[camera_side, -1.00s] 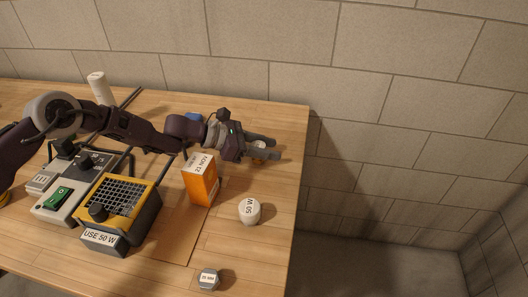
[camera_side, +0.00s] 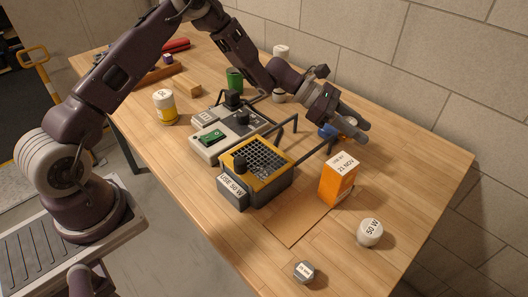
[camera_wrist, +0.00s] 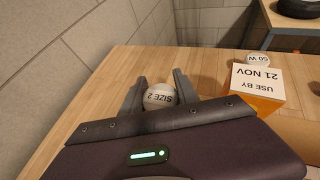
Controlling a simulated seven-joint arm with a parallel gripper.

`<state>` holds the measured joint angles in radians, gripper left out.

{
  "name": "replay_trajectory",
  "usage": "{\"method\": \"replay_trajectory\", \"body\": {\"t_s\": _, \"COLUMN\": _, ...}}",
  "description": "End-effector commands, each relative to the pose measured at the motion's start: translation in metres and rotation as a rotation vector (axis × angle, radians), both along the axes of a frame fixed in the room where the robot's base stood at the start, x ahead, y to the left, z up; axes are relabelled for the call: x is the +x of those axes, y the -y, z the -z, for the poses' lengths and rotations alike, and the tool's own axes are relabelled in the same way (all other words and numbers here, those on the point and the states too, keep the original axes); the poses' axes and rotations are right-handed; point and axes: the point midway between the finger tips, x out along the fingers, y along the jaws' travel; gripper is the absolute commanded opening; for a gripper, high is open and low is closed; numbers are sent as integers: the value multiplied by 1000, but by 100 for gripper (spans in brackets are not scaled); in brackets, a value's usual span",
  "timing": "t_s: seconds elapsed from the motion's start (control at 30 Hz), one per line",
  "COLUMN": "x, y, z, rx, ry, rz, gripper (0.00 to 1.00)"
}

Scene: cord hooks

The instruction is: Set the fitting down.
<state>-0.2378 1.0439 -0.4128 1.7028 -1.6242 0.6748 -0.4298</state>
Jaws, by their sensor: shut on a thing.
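My gripper (camera_side: 364,131) is shut on a round white fitting (camera_wrist: 160,97) marked "SIZE 2". In the wrist view, the fitting sits between the two fingers of my gripper (camera_wrist: 159,77), its label facing the camera. In the side view, the fingers are at the far right part of the table, behind the orange box, and mostly hide the fitting. I cannot tell whether the fitting's underside touches the wood.
The orange box (camera_side: 338,184) marked "21 NOV" stands near my gripper. A yellow-framed grille unit (camera_side: 257,178) stands left. Bare wood (camera_side: 425,165) lies right of my gripper.

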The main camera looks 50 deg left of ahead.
Motion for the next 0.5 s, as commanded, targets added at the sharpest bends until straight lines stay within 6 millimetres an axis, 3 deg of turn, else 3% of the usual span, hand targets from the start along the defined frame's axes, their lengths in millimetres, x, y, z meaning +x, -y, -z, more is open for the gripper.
{"method": "replay_trajectory", "body": {"t_s": 0.03, "x": -13, "y": -32, "z": -1, "rx": 0, "ry": -4, "rz": -23, "gripper": 0}}
{"method": "replay_trajectory", "body": {"t_s": 0.2, "x": -79, "y": -126, "z": -7, "rx": -1, "ry": -2, "rz": -100, "gripper": 0}}
{"method": "replay_trajectory", "body": {"t_s": 0.33, "x": -131, "y": -169, "z": -17, "rx": -1, "ry": 0, "rz": -170, "gripper": 0}}
{"method": "replay_trajectory", "body": {"t_s": 0.5, "x": -170, "y": -191, "z": -25, "rx": 0, "ry": 2, "rz": -231, "gripper": 0}}
